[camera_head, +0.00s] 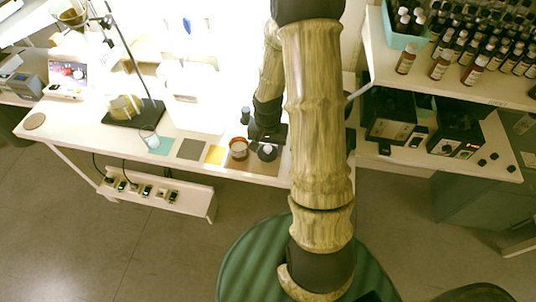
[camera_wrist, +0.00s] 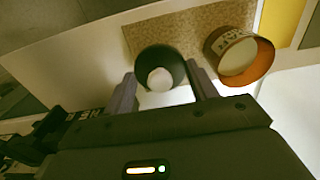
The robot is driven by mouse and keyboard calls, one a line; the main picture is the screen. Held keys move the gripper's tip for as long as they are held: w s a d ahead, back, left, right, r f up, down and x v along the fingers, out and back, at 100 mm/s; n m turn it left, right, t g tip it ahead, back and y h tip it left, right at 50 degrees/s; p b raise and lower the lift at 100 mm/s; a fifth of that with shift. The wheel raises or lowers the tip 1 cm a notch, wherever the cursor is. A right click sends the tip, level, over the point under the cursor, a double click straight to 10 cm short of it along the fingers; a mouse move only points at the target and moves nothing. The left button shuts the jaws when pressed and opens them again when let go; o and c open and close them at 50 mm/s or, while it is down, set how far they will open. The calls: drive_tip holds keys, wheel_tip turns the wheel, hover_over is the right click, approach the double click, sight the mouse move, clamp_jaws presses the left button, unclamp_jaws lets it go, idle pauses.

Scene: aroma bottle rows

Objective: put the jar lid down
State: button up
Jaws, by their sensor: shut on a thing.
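The jar lid (camera_wrist: 160,72) is dark and round with a pale centre. It sits between the two fingers of my gripper (camera_wrist: 163,88) in the wrist view, and the fingers are shut on it. The lid (camera_head: 267,153) also shows at the table's front edge in the head view, just below my gripper (camera_head: 266,141). An open amber jar (camera_wrist: 240,55) with a pale label and pale contents stands beside the lid, apart from it; it also shows in the head view (camera_head: 238,149). A brown speckled mat (camera_wrist: 150,36) lies by both. I cannot tell whether the lid touches it.
A yellow square (camera_head: 214,155), a grey square (camera_head: 190,149) and a teal square (camera_head: 160,146) lie left of the jar. A stand with a black base (camera_head: 133,114) is farther left. Bottle rows fill the right shelf (camera_head: 440,85). Bare white table lies behind the jar.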

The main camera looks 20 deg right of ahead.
sight(268, 154)
drive_tip(key=shift+f, duration=1.85)
drive_tip(key=shift+b, duration=0.3)
drive_tip(key=o, duration=0.9)
drive_tip(key=shift+f, duration=0.1)
drive_tip(key=shift+o, duration=0.2)
wheel_tip(268, 154, up, 12)
drive_tip(key=shift+r+p, duration=0.15)
drive_tip(key=shift+p, duration=0.75)
